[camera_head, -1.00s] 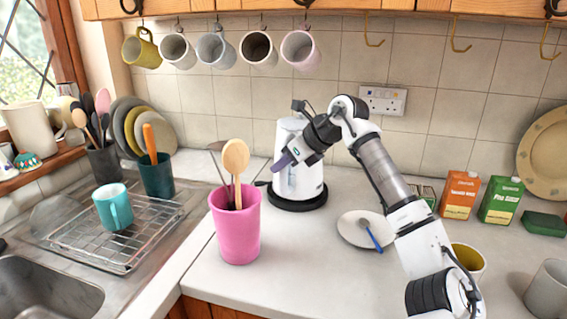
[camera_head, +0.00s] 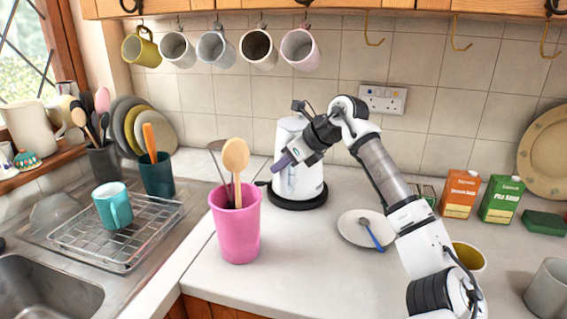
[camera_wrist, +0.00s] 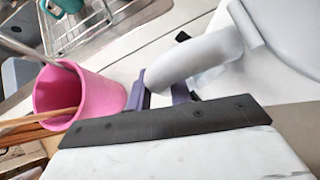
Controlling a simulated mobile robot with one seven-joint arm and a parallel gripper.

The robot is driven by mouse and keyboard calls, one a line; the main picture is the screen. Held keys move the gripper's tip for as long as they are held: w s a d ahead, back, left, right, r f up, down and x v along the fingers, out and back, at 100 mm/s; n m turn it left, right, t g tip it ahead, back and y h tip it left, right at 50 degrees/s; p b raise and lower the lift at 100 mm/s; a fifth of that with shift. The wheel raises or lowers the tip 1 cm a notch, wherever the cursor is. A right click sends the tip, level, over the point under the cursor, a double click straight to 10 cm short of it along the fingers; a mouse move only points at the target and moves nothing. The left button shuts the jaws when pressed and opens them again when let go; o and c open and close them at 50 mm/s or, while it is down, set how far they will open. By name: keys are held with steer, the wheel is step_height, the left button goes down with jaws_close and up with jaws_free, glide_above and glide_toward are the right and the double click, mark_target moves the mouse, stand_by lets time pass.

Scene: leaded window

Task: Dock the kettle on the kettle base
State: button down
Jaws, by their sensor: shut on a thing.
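The white kettle (camera_head: 306,180) stands upright at the back of the counter, over the round black kettle base (camera_head: 299,201). It looks level and roughly centred on the base; I cannot tell whether it is fully seated or a hair above it. My gripper (camera_head: 284,162) is at the kettle's near side, its purple fingers shut on the handle. In the wrist view the fingers (camera_wrist: 162,98) close around the white curved handle (camera_wrist: 200,58). The kettle body (camera_wrist: 290,35) shows at the top right there. My arm hides part of the kettle's upper right.
A pink utensil pot (camera_head: 236,232) with wooden spoons stands close in front, left of the kettle. A plate with a blue-handled utensil (camera_head: 358,229) lies to the right. Cartons (camera_head: 460,195) stand farther right. Mugs (camera_head: 300,50) hang above. The front middle counter is clear.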

steer(key=shift+f+b, duration=0.25)
steer(key=shift+b, duration=0.05)
steer(key=c, duration=1.5)
jaws_free()
steer(key=shift+c, duration=0.2)
steer(key=shift+f, duration=0.3)
steer(key=p+v, duration=0.4)
steer(key=v, duration=0.7)
steer(key=shift+s, duration=0.1)
